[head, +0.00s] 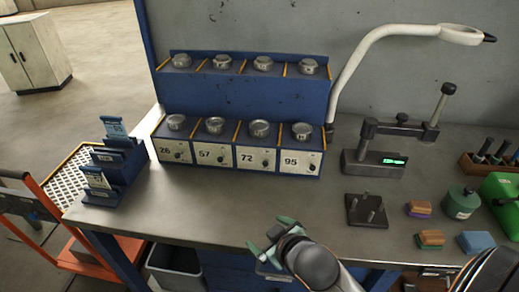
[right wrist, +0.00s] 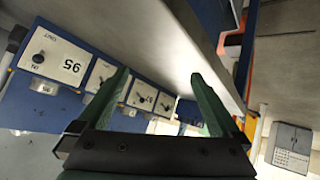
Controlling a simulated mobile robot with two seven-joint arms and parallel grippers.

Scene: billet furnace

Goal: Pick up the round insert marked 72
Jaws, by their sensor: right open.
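A blue two-tier rack (head: 238,95) stands at the back of the workbench. Its lower tier has white front labels reading 26, 57, 72 and 95, with one round metal insert in each bay. The insert in the bay labelled 72 (head: 259,129) sits third from the left; any marking on the insert itself is too small to read. My right gripper (head: 269,235) is open and empty over the bench's front edge, in front of the rack and apart from it. Its green fingers stand wide apart in the right wrist view (right wrist: 160,86). My left gripper is not in view.
More round inserts sit on the upper tier. A blue card holder (head: 112,180) stands left of the rack. Right are a gauge stand (head: 375,160), a pegged dark plate (head: 366,210), small blocks and a green canister (head: 461,203). The bench between gripper and rack is clear.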

